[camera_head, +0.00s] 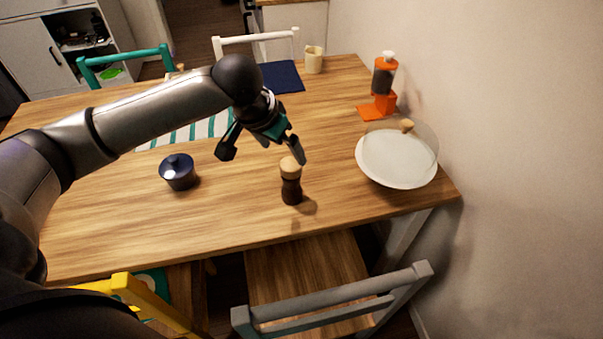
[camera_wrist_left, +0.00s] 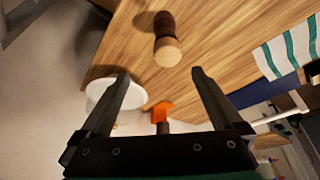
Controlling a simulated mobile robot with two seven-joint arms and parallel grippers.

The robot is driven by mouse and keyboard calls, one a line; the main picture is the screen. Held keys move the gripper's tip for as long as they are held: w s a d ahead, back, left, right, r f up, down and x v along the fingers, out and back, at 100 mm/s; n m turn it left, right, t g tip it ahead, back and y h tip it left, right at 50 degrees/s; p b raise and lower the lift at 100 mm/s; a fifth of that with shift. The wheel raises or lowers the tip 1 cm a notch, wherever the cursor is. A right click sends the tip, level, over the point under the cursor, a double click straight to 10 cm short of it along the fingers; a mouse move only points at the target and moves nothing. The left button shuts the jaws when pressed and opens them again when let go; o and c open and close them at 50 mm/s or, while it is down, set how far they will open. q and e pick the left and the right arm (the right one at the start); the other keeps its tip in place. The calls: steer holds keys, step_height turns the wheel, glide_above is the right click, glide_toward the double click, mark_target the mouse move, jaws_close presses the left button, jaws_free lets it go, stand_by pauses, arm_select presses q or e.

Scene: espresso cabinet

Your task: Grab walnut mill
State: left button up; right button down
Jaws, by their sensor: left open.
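The walnut mill (camera_head: 291,186) stands upright on the wooden table, with a dark brown body and a light wooden top. In the left wrist view the mill (camera_wrist_left: 166,40) shows beyond my fingertips, top towards me. My left gripper (camera_head: 263,152) is open and empty, above the table just left of and behind the mill. Its two fingers also show apart in the left wrist view (camera_wrist_left: 160,75), with nothing between them touching. My right gripper is not in view.
A dark blue lidded pot (camera_head: 178,172) stands left of the mill. A white plate with a clear dome (camera_head: 396,160) is at right, with an orange dispenser (camera_head: 383,85) behind it. A beige cup (camera_head: 313,60) and blue mat (camera_head: 281,77) lie farther back. Chairs surround the table (camera_head: 235,215).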

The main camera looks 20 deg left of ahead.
mark_target(291, 163)
arm_select(q)
steer(key=b+x, duration=0.1)
steer(key=x, duration=0.4)
steer(key=a+b+x, duration=0.1)
steer(key=x, duration=0.2)
steer(key=shift+w+f+b, duration=0.2)
steer(key=shift+w+b, duration=0.1)
steer(key=shift+w, duration=0.2)
steer(key=shift+w+f, duration=0.15)
steer(key=shift+f, duration=0.3)
steer(key=b+x, duration=0.2)
steer(key=x, duration=0.3)
steer(key=shift+a, duration=0.1)
jaws_close()
